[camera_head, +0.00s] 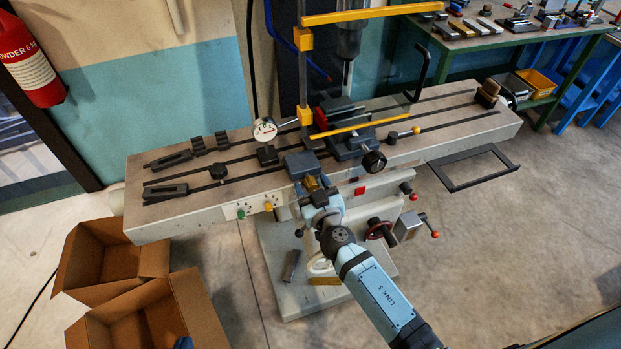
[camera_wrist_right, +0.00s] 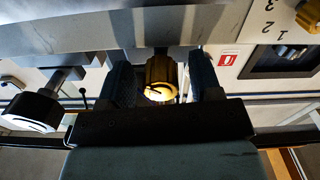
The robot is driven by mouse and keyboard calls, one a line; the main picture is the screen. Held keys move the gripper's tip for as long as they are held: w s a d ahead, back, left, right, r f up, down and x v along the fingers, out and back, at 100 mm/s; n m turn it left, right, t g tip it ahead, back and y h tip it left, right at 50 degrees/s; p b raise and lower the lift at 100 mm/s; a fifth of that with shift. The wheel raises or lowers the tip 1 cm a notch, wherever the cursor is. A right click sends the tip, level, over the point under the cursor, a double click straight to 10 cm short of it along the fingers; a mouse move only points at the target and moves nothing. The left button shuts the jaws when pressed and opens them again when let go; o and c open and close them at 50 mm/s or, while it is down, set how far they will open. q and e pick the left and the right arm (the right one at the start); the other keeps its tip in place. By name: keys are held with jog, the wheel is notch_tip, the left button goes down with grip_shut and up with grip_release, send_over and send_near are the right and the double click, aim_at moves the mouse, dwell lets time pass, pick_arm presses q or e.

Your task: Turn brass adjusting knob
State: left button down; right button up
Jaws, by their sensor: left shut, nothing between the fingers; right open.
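The brass adjusting knob (camera_wrist_right: 161,78) is a ribbed, golden cylinder on the front of the milling machine. In the wrist view it sits between the two dark blue fingers of my right gripper (camera_wrist_right: 163,84), with a gap seen on each side. The right gripper is open around it. In the head view the right gripper (camera_head: 314,188) is at the front of the machine, with the brass knob (camera_head: 311,184) partly hidden by it. Of my left gripper (camera_head: 183,343), only a small blue tip shows at the bottom edge, over a cardboard box; it is shut and empty.
The milling table (camera_head: 225,180) carries clamps, a dial gauge (camera_head: 265,130) and a vise (camera_head: 345,140). A black handle knob (camera_head: 373,162) is right of my right gripper; a yellow selector knob (camera_head: 269,206) is left. Open cardboard boxes (camera_head: 105,255) stand at lower left.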

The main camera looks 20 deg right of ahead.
jog(key=shift+s, duration=0.1)
jog(key=shift+c, duration=0.6)
jog(key=c, duration=0.8)
jog(key=shift+n, duration=0.4)
